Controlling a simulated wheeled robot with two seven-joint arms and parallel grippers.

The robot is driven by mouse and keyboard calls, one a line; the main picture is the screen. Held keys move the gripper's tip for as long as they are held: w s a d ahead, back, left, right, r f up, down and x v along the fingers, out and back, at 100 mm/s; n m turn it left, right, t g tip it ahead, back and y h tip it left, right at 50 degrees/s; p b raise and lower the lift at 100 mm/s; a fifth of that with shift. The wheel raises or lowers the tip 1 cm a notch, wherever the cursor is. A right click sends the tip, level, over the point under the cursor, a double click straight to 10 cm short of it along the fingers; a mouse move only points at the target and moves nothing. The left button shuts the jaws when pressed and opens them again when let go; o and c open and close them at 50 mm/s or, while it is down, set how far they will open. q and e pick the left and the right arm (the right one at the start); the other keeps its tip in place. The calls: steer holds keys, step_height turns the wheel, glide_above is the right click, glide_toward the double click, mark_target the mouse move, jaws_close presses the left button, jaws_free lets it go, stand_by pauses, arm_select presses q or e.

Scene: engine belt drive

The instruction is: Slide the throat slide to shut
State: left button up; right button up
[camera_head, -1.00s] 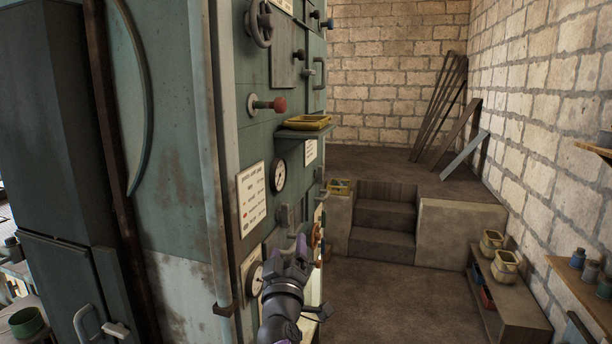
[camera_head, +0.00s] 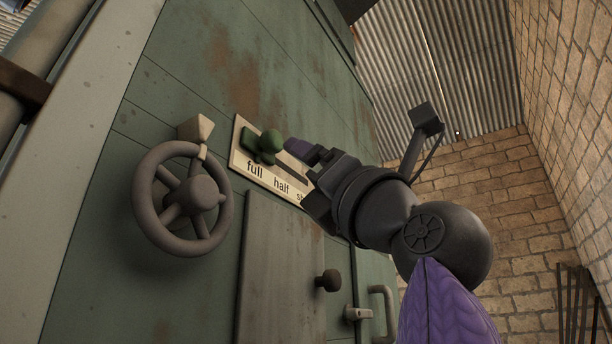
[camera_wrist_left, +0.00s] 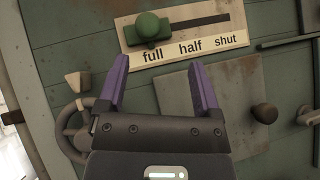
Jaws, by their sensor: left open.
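The throat slide (camera_head: 262,146) is a green block with a round green knob. It sits at the "full" end of the dark slot on its cream label plate (camera_head: 246,168); the plate reads full, half, shut from left to right. In the left wrist view, the slide (camera_wrist_left: 150,27) and the whole plate (camera_wrist_left: 215,42) show, with "shut" at the right end. My left gripper (camera_head: 302,149) is to the right of the knob in the head view. In the left wrist view, its purple fingers (camera_wrist_left: 158,82) are spread, empty, and below the knob. My right gripper is out of view.
A grey handwheel (camera_head: 188,197) stands out left of the plate. Below the plate is a grey sliding panel (camera_head: 275,275) with a dark knob (camera_head: 328,281), and a bar handle (camera_head: 381,313) is farther right. A brick wall (camera_head: 500,205) lies behind.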

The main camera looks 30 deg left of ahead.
mark_target(277, 143)
arm_select(q)
steer(key=a+r+p, duration=0.2)
steer(key=r+p, duration=0.1)
steer(key=a+r+p, duration=0.1)
steer(key=r, duration=0.1)
steer(key=shift+s+a+p, duration=0.3)
steer(key=shift+s+p, duration=0.05)
steer(key=shift+p, duration=0.05)
steer(key=w+a+r+p, duration=0.2)
steer(key=a, duration=0.1)
steer(key=shift+a+p, duration=0.1)
steer(key=shift+p, duration=0.25)
steer(key=shift+s, duration=0.1)
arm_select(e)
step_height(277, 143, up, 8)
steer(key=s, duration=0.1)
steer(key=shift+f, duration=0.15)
arm_select(q)
steer(key=c, duration=0.6)
jaws_close()
